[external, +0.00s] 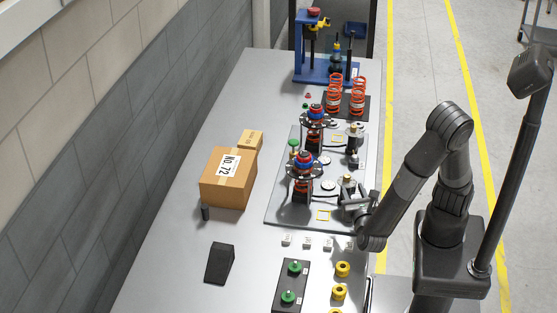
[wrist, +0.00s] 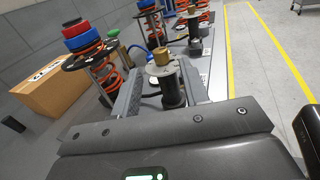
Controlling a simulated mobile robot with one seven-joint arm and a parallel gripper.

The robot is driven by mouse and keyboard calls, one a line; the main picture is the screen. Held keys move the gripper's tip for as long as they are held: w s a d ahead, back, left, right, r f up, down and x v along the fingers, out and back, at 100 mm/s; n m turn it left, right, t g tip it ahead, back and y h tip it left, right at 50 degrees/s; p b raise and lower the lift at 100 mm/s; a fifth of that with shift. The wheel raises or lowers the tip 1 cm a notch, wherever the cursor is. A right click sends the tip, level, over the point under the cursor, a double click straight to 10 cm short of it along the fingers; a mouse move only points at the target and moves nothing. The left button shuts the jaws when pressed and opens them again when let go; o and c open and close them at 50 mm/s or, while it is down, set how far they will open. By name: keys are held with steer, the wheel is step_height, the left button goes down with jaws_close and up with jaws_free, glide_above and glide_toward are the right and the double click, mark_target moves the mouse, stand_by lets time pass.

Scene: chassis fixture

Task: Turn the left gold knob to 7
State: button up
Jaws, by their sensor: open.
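A gold knob (wrist: 162,56) sits on top of a dark upright cylinder with a grey flange, in the middle of the wrist view. In the external view it shows small (external: 347,178) on the near fixture, close to my gripper (external: 354,192). My gripper (wrist: 163,72) is open, with one finger on each side of the knob and its cylinder in the wrist view. I cannot tell whether either finger touches. A second gold-topped cylinder (external: 353,146) stands farther back on the same plate. No dial number is readable.
A spring assembly with a red and blue top (external: 303,167) stands left of the near knob. Another (external: 315,118) stands behind it. Cardboard boxes (external: 228,190) sit on the left of the table. Yellow rings (external: 342,269) and green knobs (external: 294,267) lie in front.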

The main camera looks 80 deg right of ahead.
mark_target(345, 178)
steer(key=x, duration=0.7)
steer(key=shift+w+d, duration=0.1)
steer(key=shift+d, duration=0.15)
steer(key=shift+c, duration=0.3)
jaws_close()
steer(key=shift+m+g, duration=0.3)
steer(key=shift+g, duration=0.2)
steer(key=m+g, duration=0.2)
steer(key=g, duration=0.1)
steer(key=m+g+h, duration=0.1)
steer(key=m+g, duration=0.1)
steer(key=g, duration=0.2)
steer(key=shift+m, duration=0.3)
steer(key=shift+m+g+y, duration=0.65)
steer(key=shift+m+g, duration=0.6)
steer(key=shift+g, duration=0.6)
steer(key=shift+m+g+y, duration=0.65)
steer(key=shift+m+g, duration=0.6)
steer(key=shift+g, duration=0.6)
